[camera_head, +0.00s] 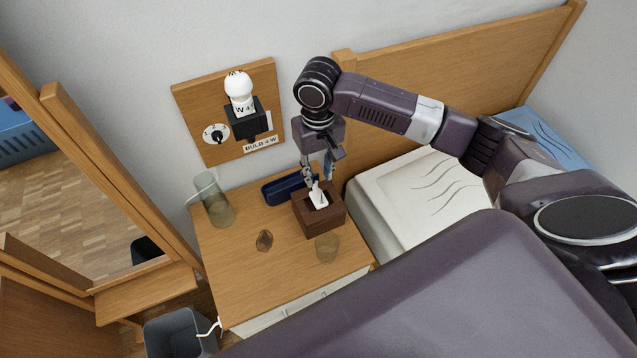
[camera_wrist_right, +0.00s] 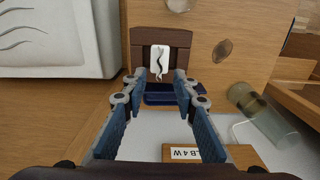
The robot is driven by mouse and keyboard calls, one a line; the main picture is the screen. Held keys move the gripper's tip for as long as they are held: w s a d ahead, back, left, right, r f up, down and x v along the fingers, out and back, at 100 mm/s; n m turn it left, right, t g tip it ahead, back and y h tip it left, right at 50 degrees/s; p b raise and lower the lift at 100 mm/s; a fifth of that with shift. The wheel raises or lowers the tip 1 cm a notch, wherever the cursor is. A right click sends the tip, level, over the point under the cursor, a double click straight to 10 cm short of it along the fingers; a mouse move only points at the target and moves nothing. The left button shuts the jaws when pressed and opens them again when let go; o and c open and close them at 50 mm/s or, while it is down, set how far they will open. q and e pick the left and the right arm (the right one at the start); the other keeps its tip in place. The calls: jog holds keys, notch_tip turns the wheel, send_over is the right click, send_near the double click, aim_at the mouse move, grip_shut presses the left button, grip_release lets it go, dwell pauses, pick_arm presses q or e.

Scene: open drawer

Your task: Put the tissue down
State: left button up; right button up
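My right gripper (camera_head: 318,174) points down over the box. Its blue-padded fingers are apart with nothing visible between them, as the right wrist view shows (camera_wrist_right: 159,76). I cannot tell whether a fingertip touches the tissue. My left gripper is in neither view.
A dark blue tray (camera_head: 283,188) lies behind the box. A glass vase (camera_head: 214,200), a brown faceted item (camera_head: 264,240) and a small tumbler (camera_head: 327,247) stand nearby. A bed (camera_head: 415,200) is right, a grey bin (camera_head: 180,333) below. The nightstand's front left is bare.

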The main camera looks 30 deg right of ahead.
aim_at(318, 186)
notch_tip(318, 186, up, 5)
jog(key=shift+r, duration=0.15)
dwell(0.6)
